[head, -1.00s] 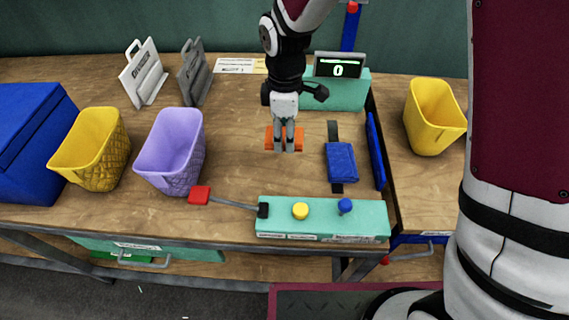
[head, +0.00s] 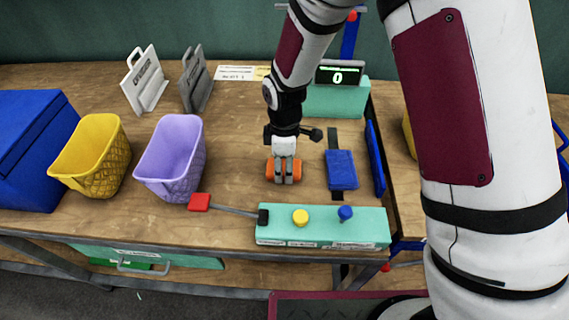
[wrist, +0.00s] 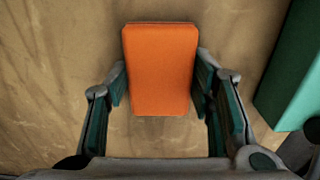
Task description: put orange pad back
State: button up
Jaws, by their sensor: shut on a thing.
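The orange pad (head: 270,171) is a small rectangular block between the two fingers of my gripper (head: 284,180). In the wrist view the orange pad (wrist: 160,70) fills the space between the fingers, and my gripper (wrist: 160,85) is shut on its two long sides. The far part of the pad sticks out past the fingertips. It is over or on the bare wooden table (head: 235,150), left of the blue pad; I cannot tell whether it touches the wood.
The blue pad (head: 341,170) lies on a dark strip. A teal button box (head: 325,228) with a red-ended lever (head: 199,202) is in front. A purple bin (head: 170,160) and a yellow bin (head: 90,158) stand left. A teal unit with a display reading 0 (head: 339,76) is behind.

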jog(key=shift+f, duration=0.1)
jog(key=o, duration=1.1)
notch_tip(320, 180, up, 12)
jog(key=shift+r, duration=0.25)
